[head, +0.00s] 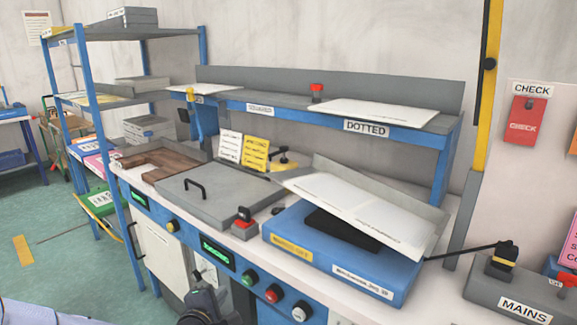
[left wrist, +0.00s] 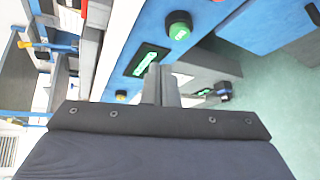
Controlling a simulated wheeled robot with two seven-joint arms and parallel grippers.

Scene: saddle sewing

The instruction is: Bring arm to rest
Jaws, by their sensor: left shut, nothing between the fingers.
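My left gripper (head: 212,303) is low in the head view, in front of the workbench's blue front panel (head: 186,238), and partly cut off by the bottom edge. In the left wrist view its two fingers (left wrist: 160,84) are together, shut and empty. They point toward the panel with its green button (left wrist: 179,25) and green-lit display (left wrist: 149,60). I cannot tell the exact gap to the panel; the gripper holds nothing. My right gripper is not in view.
The bench carries a grey lidded box (head: 218,190), a red-topped switch (head: 244,223) and a blue box (head: 330,262) with tilted white sheets. A blue shelf rack (head: 92,100) stands left. Green floor (head: 60,250) is open at left.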

